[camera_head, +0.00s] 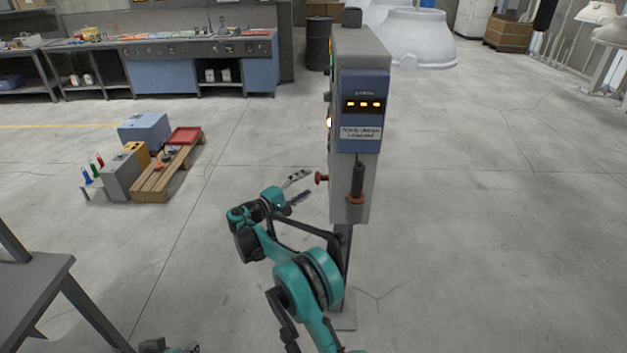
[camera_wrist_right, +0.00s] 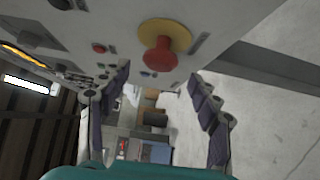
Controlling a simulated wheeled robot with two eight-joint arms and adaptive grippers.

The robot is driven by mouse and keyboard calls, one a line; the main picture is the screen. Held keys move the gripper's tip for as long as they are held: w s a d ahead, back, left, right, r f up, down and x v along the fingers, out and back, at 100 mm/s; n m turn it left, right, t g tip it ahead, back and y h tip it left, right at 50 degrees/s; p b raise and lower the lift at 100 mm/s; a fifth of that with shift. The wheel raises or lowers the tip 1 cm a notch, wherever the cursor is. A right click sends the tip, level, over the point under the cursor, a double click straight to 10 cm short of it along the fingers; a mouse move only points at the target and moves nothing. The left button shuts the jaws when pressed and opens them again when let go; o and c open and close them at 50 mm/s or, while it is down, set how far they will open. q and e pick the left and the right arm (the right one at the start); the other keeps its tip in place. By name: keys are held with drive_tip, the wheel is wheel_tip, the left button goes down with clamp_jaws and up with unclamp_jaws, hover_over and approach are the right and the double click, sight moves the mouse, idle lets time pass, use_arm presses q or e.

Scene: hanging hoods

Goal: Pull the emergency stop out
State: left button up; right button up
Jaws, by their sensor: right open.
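The emergency stop is a red mushroom button (camera_head: 321,178) on the left side of the grey control post (camera_head: 350,190). In the right wrist view the red button (camera_wrist_right: 160,56) stands out from a yellow disc (camera_wrist_right: 172,33). My right gripper (camera_head: 299,187) is open and empty, just left of the button and apart from it. In the right wrist view its fingers (camera_wrist_right: 160,78) are spread, with the button ahead between their tips.
The post's blue front panel (camera_head: 361,110) carries a lit display, and a dark handle (camera_head: 357,183) hangs below it. A wooden pallet (camera_head: 165,172) with boxes lies at left. A grey table (camera_head: 35,285) stands at lower left. The floor at right is clear.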

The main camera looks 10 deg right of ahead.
drive_tip(key=v, duration=0.6)
drive_tip(key=shift+s+a, duration=0.2)
drive_tip(key=shift+a, duration=0.15)
